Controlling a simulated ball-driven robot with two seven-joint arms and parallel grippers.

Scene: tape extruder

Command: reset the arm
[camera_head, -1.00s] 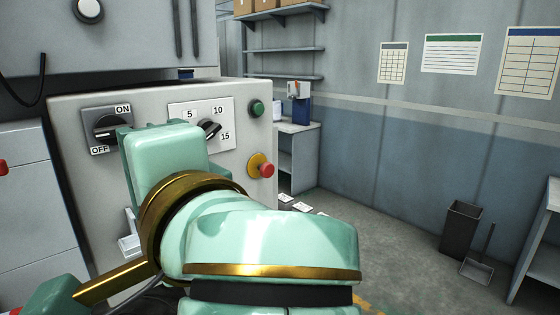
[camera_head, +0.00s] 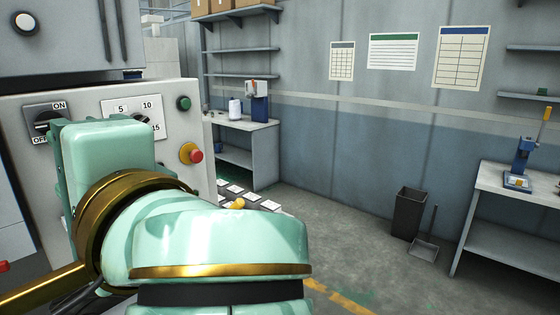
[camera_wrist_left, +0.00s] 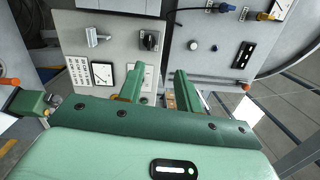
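A large mint-green arm link of mine with a gold ring fills the lower left of the head view, and its fingers do not show there. In the left wrist view my left gripper (camera_wrist_left: 158,88) has two green fingers standing apart, with nothing seen between them. Beyond the fingers is a grey panel (camera_wrist_left: 120,30) with a black knob, a grey handle and a gauge (camera_wrist_left: 103,74). My right gripper does not show in either view.
The control panel (camera_head: 175,112) at the left carries an ON/OFF switch (camera_head: 44,122), a green button (camera_head: 184,103) and a red emergency knob (camera_head: 193,154). A bin (camera_head: 410,213) and a workbench (camera_head: 510,205) stand at right. The floor between is largely clear.

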